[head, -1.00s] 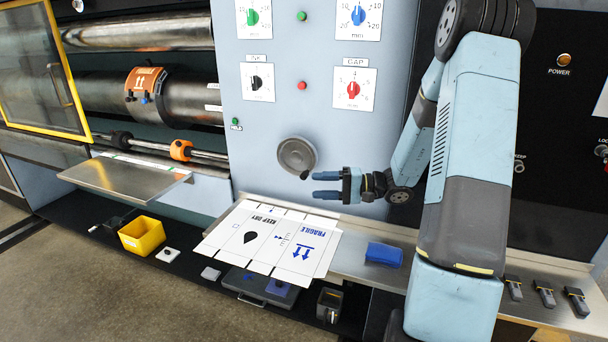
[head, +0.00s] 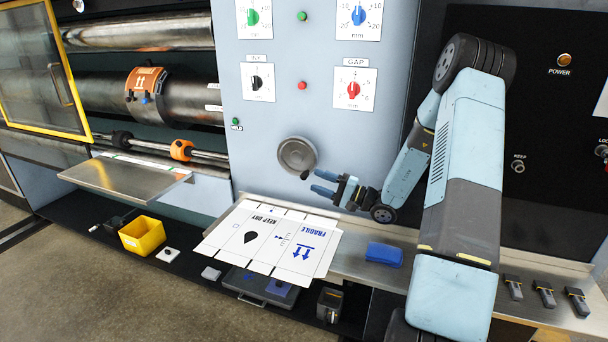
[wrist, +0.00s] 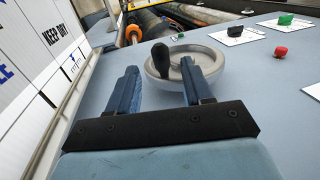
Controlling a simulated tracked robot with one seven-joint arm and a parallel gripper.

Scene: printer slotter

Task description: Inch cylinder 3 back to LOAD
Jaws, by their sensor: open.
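The cylinder (head: 90,92) is a dark steel roller in the open machine bay at the left, with an orange plate (head: 146,84) strapped on it. A grey handwheel (head: 296,152) with a black knob (head: 305,174) is on the pale blue panel. My gripper (head: 317,182) is open and empty, its blue fingers pointing at the wheel's lower right edge. In the wrist view, the handwheel (wrist: 205,67) and its black knob (wrist: 161,57) lie just beyond the fingertips (wrist: 161,76). The knob shows between the fingers, nearer the left one; I cannot tell whether anything touches. No LOAD label is readable.
Dials (head: 353,90) and a red button (head: 302,85) sit above the wheel. A printed cardboard sheet (head: 268,240) and a blue block (head: 384,254) lie on the ledge below. A yellow-framed guard door (head: 55,70) stands at the left.

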